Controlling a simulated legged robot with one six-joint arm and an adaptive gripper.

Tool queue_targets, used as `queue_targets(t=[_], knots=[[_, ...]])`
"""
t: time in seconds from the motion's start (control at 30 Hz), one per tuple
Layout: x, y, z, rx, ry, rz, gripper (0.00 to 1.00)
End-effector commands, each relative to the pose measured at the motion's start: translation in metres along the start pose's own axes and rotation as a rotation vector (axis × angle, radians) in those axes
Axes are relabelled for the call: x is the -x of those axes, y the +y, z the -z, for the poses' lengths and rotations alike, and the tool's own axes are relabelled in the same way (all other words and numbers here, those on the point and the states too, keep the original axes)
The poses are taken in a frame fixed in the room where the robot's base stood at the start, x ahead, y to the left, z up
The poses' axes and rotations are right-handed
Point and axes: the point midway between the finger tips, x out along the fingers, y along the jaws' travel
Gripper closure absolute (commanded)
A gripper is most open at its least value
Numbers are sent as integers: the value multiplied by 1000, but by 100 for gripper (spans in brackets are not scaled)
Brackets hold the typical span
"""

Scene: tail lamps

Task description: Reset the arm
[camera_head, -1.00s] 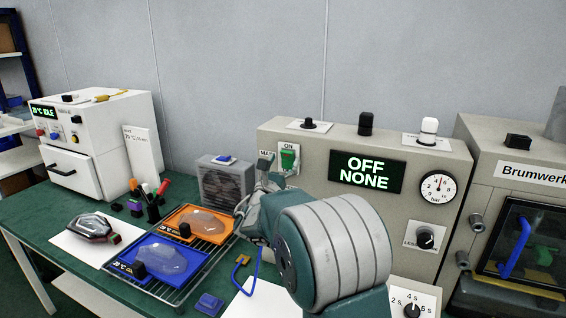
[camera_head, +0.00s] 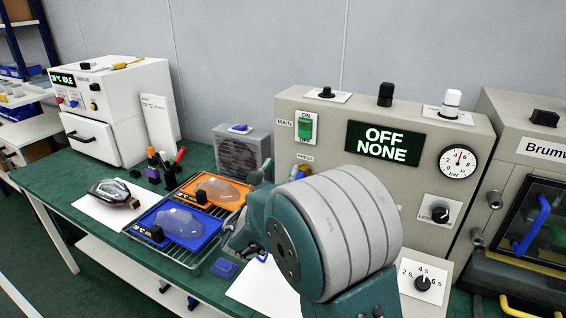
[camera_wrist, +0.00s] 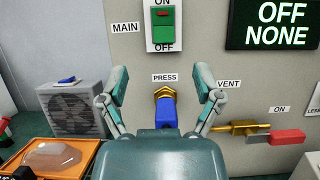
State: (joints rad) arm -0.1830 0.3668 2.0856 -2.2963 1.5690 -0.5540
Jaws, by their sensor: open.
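My gripper (camera_wrist: 160,84) is open in the wrist view, its two fingers spread and pointing at the grey console (camera_head: 440,190). A brass fitting (camera_wrist: 166,92) with a blue connector (camera_wrist: 167,112) on it shows between the fingers, under the PRESS label. I cannot tell whether the fingers touch it; a clear gap shows at each side. My arm (camera_head: 335,235) stands in front of the console in the head view and hides part of it. The green MAIN switch (camera_head: 305,128) is above the gripper; it also shows in the wrist view (camera_wrist: 164,26). The display (camera_head: 383,143) reads OFF NONE.
A blue tray (camera_head: 205,238) and an orange tray (camera_head: 236,204), each with a clear lens, lie on a wire rack left of my arm. A fan box (camera_head: 240,150), a white oven (camera_head: 110,105) and a lamp (camera_head: 113,192) stand further left. A brass valve with a red handle (camera_wrist: 288,137) is right of the gripper.

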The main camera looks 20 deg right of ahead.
Motion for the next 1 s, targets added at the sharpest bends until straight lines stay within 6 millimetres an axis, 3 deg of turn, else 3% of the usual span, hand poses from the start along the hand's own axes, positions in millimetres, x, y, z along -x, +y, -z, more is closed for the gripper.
queue_targets(t=[0.47, 0.57, 0.77, 1.0], knots=[[0, -1, 0, -1, 1, 2, 17], [-2, -10, -3, -17, 21, 34, 17], [-4, -71, -11, -146, 159, 244, 17], [18, -144, -12, -370, 346, 536, 17]])
